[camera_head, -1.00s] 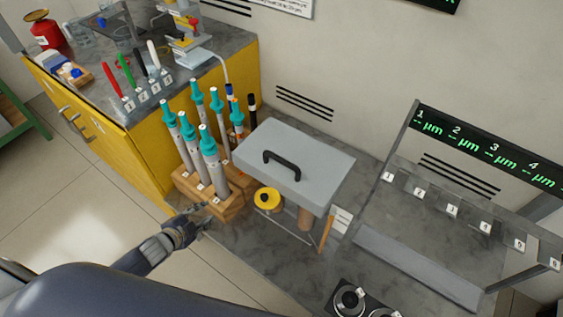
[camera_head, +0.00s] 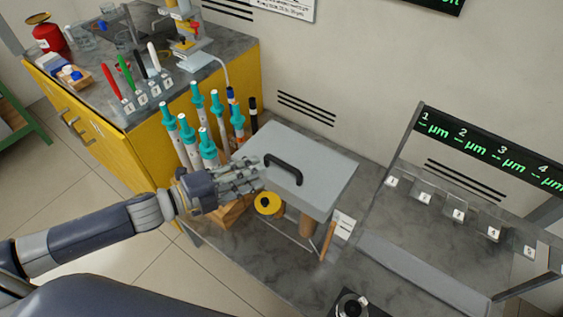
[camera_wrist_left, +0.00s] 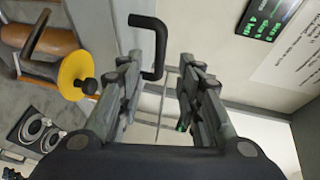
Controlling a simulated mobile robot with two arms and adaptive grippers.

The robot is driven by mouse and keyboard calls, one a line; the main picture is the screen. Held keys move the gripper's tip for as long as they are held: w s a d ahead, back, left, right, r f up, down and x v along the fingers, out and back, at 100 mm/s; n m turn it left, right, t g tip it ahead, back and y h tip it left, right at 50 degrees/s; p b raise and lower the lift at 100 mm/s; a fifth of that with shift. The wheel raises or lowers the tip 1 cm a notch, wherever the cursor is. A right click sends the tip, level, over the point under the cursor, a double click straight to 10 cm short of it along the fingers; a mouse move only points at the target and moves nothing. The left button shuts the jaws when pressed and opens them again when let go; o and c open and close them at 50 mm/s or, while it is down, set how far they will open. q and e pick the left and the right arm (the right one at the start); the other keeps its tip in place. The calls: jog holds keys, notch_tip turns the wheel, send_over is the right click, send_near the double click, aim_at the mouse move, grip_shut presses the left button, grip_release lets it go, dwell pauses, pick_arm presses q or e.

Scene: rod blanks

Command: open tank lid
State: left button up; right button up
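The tank lid (camera_head: 325,175) is a flat grey slab with a black bar handle (camera_head: 284,165) on top. It lies over the clear tank, with a yellow-capped item (camera_head: 267,202) showing below its front edge. My left gripper (camera_head: 258,174) is just left of the handle, over the lid's left part in the head view. In the left wrist view my left gripper (camera_wrist_left: 162,68) is open, its fingers apart and empty. The handle (camera_wrist_left: 155,45) shows ahead of the fingertips, close to the left finger. I cannot tell whether it is touched. My right gripper is not in view.
Teal-topped tools (camera_head: 191,130) stand in a wooden rack (camera_head: 228,212), partly behind my left arm. A rack with numbered slots and a green display (camera_head: 490,150) is to the right. A dark device (camera_head: 352,306) sits at the front edge.

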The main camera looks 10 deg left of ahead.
aim_at(279, 164)
pick_arm(q)
jog(key=shift+p+x, duration=0.5)
jog(key=shift+x, duration=3.9)
jog(key=shift+f, duration=0.1)
grip_shut()
